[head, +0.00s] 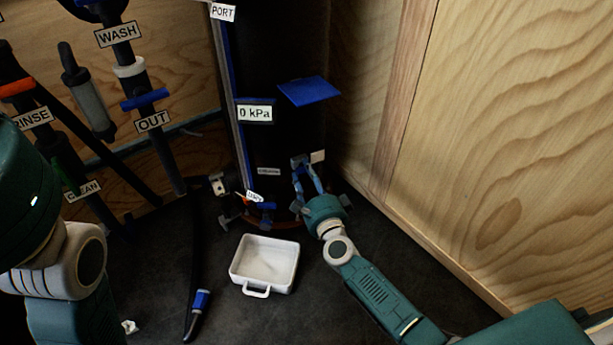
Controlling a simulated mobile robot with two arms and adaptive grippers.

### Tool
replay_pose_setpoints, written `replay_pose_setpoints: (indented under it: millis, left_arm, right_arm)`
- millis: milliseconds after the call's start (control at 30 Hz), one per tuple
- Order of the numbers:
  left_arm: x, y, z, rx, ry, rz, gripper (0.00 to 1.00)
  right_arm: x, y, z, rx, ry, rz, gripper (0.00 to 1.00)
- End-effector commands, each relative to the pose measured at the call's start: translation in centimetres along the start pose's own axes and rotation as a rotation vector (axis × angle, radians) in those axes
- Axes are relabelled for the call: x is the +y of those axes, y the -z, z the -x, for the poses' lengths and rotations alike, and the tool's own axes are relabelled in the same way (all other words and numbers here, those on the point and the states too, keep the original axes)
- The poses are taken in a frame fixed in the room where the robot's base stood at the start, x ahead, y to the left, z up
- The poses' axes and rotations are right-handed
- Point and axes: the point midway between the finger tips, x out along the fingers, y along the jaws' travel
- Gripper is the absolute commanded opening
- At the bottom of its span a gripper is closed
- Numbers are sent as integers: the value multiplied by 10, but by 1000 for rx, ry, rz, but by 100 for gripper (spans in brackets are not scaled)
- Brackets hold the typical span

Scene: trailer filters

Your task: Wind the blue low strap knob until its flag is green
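A tall dark filter cylinder (290,130) stands in the corner, with a strip and a "0 kPa" display on its left side. Low on it is a small blue part (266,206) beside a white tag (255,196) whose text is too small to read. My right gripper (304,168) is at the cylinder's lower right, fingers pointing up, close to a small blue piece and a pale plate (317,156). Whether its fingers touch or grip the blue piece is too small to tell. I see no clearly green flag. My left arm shows at the left; its gripper is out of view.
A white tray (240,270) with a handle lies on the dark floor in front of the cylinder. A black hose (196,255) with a blue end lies left of it. Labelled pipes (160,145) stand at the left. A wooden wall (480,150) closes the right side.

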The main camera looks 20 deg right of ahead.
Motion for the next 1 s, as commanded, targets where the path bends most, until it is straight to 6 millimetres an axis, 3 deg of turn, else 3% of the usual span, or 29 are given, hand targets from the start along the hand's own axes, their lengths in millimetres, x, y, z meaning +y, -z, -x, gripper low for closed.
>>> replay_pose_setpoints:
  millis: [133, 300, 667, 1000]
  left_arm:
    - [0, 0, 0, 0, 0, 0, 35]
    - [0, 0, 0, 0, 0, 0, 35]
    - [0, 0, 0, 0, 0, 1, 35]
    - [1, 1, 1, 3, -3, 0, 35]
  right_arm:
    - [0, 0, 0, 0, 0, 0, 33]
    - [0, 0, 0, 0, 0, 1, 0]
    - [1, 0, 1, -1, 5, 38, 0]
    - [2, 1, 0, -1, 41, 242, 0]
